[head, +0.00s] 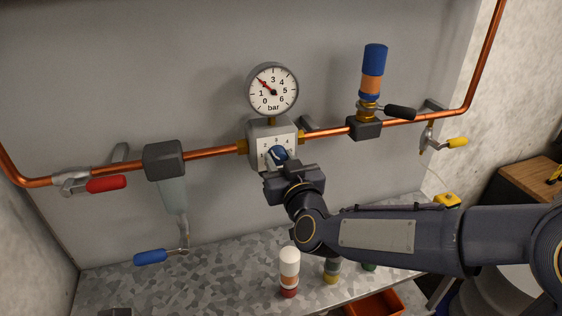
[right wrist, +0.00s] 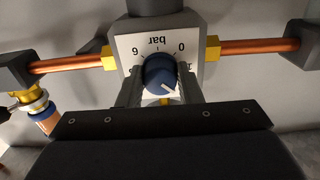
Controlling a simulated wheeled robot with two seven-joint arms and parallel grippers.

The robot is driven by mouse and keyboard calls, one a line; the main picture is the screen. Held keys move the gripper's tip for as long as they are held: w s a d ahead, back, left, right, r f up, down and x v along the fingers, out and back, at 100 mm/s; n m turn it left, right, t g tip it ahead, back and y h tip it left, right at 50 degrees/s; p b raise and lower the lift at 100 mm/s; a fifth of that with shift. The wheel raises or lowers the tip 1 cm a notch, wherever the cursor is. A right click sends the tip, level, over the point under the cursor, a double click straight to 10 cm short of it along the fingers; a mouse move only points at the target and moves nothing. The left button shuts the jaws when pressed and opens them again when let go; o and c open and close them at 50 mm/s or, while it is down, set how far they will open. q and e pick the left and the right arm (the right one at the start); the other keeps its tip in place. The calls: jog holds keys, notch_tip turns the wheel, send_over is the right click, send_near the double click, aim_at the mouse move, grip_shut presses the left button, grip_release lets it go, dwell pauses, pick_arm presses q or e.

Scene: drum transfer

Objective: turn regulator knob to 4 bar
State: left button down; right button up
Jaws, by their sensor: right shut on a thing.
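The regulator (head: 258,131) is a light grey box on the copper pipe with a numbered face. Its blue knob (head: 278,153) shows beyond my right gripper (head: 277,168). In the right wrist view, which is upside down, the knob (right wrist: 159,73) sits between the two fingers (right wrist: 158,90), which are shut on its sides. The knob's white mark points to the lower right there, which is upper left when upright, around the 2 side. The round white gauge (head: 273,90) stands above the regulator. Its red needle points up-left, near where 2 belongs. My left gripper is not in view.
A red-handled valve (head: 105,184) and a blue-handled valve (head: 150,257) are at left. A blue and orange cylinder (head: 373,72) and a black lever (head: 400,112) stand right of the regulator. A white-topped bottle (head: 289,268) stands on the metal bench (head: 215,285) below.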

jog(key=m+b, duration=0.3)
jog(key=shift+f+b, duration=0.2)
jog(key=shift+b, duration=0.1)
jog(key=m+b, duration=0.3)
jog(key=m, duration=0.2)
jog(key=m+b, duration=0.3)
jog(key=m, duration=0.1)
jog(key=shift+m, duration=0.3)
jog(key=m+b, duration=0.1)
jog(key=m, duration=0.1)
jog(key=m+b, duration=0.1)
jog(key=m, duration=0.1)
jog(key=shift+a+r+m, duration=0.1)
jog(key=shift+r+m, duration=0.1)
jog(key=shift+m, duration=0.2)
jog(key=o, duration=1)
jog(key=shift+s+r, duration=0.1)
jog(key=shift+s, duration=0.05)
